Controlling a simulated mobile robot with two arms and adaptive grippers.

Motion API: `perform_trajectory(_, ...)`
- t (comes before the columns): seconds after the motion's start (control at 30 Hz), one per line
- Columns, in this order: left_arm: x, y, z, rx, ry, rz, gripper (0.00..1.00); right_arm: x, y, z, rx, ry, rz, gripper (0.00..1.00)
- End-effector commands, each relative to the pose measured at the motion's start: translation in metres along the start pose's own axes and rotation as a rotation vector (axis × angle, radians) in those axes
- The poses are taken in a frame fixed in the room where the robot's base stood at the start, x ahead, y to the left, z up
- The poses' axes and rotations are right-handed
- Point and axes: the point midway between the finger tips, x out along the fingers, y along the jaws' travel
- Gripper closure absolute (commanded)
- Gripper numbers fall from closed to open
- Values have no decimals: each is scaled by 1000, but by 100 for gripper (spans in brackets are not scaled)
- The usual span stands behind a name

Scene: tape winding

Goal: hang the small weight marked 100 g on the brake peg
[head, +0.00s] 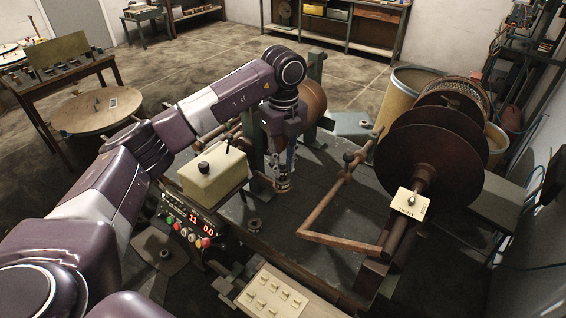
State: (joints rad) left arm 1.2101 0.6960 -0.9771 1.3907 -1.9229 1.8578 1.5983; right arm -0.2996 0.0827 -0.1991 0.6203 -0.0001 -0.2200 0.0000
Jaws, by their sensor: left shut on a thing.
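My left arm reaches in from the left, and my left gripper (284,172) points down over the dark bench of the winding machine. It is shut on a small brownish round thing (283,186), which looks like a small weight; no marking on it can be read. Another small dark round piece (254,225) sits on the bench, nearer the front. I cannot pick out the brake peg for certain; the gripper and arm hide part of the machine. My right gripper is not in view.
A beige box (213,175) stands left of the gripper, above a control panel (187,224) with lit digits. A rusty bent arm (327,232) and large brown reel discs (428,150) stand to the right. Bare bench (300,212) shows between.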

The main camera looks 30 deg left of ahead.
Motion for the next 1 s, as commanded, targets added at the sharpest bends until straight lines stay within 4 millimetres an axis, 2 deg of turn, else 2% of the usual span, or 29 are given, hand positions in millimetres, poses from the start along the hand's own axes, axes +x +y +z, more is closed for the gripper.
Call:
perform_trajectory(0.1, 0, 0, 0, 0, 0, 0, 100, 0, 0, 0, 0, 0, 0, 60)
perform_trajectory(0.13, 0, 0, 0, 0, 0, 0, 75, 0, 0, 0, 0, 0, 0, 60)
perform_trajectory(0.3, 0, 0, 0, 0, 0, 0, 58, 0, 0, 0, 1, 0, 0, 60)
perform_trajectory(0.57, 0, 0, 0, 0, 0, 0, 58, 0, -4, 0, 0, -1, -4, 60)
perform_trajectory(0.67, -6, 0, 0, 0, -1, 0, 58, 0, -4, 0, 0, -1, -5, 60)
perform_trajectory(0.77, -20, -1, 1, -1, -2, -4, 58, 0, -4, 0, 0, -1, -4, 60)
perform_trajectory(1.0, -74, -2, 0, 0, -2, -4, 58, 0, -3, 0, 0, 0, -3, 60)
